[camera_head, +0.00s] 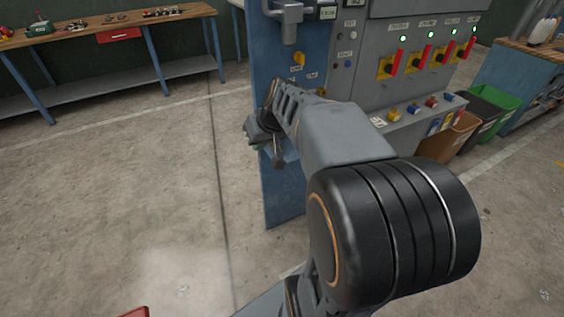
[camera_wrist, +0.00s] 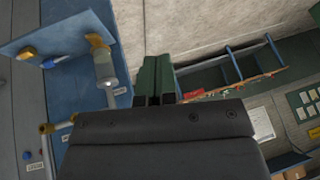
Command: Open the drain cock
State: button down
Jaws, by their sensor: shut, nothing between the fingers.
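A blue panel (camera_head: 283,205) stands at the middle of the head view, with a yellow knob (camera_head: 298,58) and small labels on its face. My gripper (camera_head: 258,135) is beside the panel's left edge, partly hidden by my arm. In the wrist view my gripper (camera_wrist: 155,97) is shut and empty. A grey pipe-like fitting (camera_wrist: 104,70) with a yellow part (camera_wrist: 97,41) stands left of the fingers, apart from them. Another yellow-ended fitting (camera_wrist: 46,128) is lower left. The labels are too small to read, so I cannot tell which fitting is the drain cock.
A grey console (camera_head: 365,60) with red levers and green lights adjoins the panel. Brown (camera_head: 452,138) and green (camera_head: 503,100) bins stand at its right. A workbench (camera_head: 110,30) is at the back left. The floor left of the panel is clear.

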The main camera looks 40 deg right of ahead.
jog(key=w+d+f+m+t+b, duration=0.1)
jog(key=w+d+f+t+b, duration=0.3)
jog(key=d, duration=0.6)
jog(key=w+d+f+m+b, duration=0.15)
jog(key=d+f+b, duration=0.35)
jog(key=d, duration=0.5)
jog(key=shift+n+h, duration=0.3)
jog(key=shift+n, duration=0.25)
jog(key=b+x, duration=0.1)
jog(key=x, duration=0.8)
jog(key=shift+w+a, duration=0.2)
jog(key=shift+w+a+f+b, duration=0.1)
jog(key=shift+f+b, duration=0.2)
jog(key=shift+f, duration=0.3)
jog(key=shift+w+a+f+b, duration=0.15)
jog(key=shift+f+b, duration=0.1)
jog(key=shift+f, duration=0.3)
jog(key=shift+a+f, duration=0.25)
jog(key=shift+f, duration=0.65)
